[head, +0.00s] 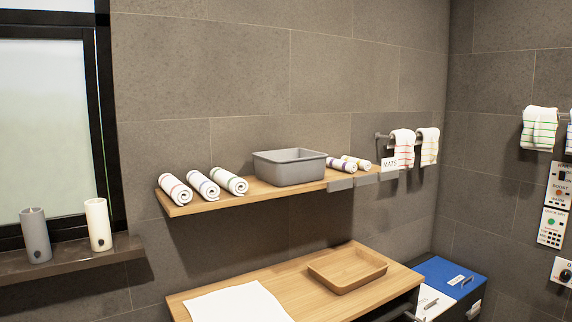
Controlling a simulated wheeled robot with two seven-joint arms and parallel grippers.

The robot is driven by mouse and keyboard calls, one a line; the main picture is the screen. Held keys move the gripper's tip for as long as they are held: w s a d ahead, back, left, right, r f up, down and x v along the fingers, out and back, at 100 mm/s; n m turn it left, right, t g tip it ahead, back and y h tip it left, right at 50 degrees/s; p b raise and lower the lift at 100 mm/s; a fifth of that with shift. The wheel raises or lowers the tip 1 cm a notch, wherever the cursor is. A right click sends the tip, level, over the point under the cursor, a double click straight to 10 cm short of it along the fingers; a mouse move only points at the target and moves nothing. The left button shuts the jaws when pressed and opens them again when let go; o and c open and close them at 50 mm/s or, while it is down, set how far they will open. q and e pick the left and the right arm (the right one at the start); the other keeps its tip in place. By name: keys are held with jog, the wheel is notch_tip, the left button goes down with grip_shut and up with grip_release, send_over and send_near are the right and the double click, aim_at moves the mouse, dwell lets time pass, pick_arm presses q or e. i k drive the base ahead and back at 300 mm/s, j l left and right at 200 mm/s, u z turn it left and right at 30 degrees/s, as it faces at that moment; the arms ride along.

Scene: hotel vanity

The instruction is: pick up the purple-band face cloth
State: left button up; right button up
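Two small rolled cloths lie on the wooden wall shelf (240,196), right of a grey bin. The left one, the purple-band face cloth (340,164), is white with dark purple bands. The bin may hide a little of its left end. The other small roll (357,162) has yellowish bands and lies close beside it. Neither of my grippers shows in the head view.
The grey bin (290,169) and three larger rolled towels (203,186) share the shelf. Grey tags (341,184) line its front edge. Below, a counter (205,300) holds a white mat (240,303) and a wooden tray (346,285). Towels (403,149) hang at right.

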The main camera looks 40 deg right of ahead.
aim_at(346, 166)
jog(key=l+u, duration=0.25)
jog(key=l, duration=0.2)
jog(key=k+l+u, duration=0.1)
jog(key=l+u, duration=0.15)
jog(key=l, duration=0.15)
jog(key=k+l+u, duration=0.25)
jog(key=l, duration=0.15)
jog(key=l+u, duration=0.25)
jog(key=l, duration=0.15)
jog(key=k+l, duration=0.2)
jog(key=l, duration=0.2)
jog(key=k+l, duration=0.2)
jog(key=l, duration=0.2)
jog(key=k+l+u, duration=0.1)
jog(key=l, duration=0.3)
jog(key=k+l, duration=0.5)
jog(key=l, duration=0.3)
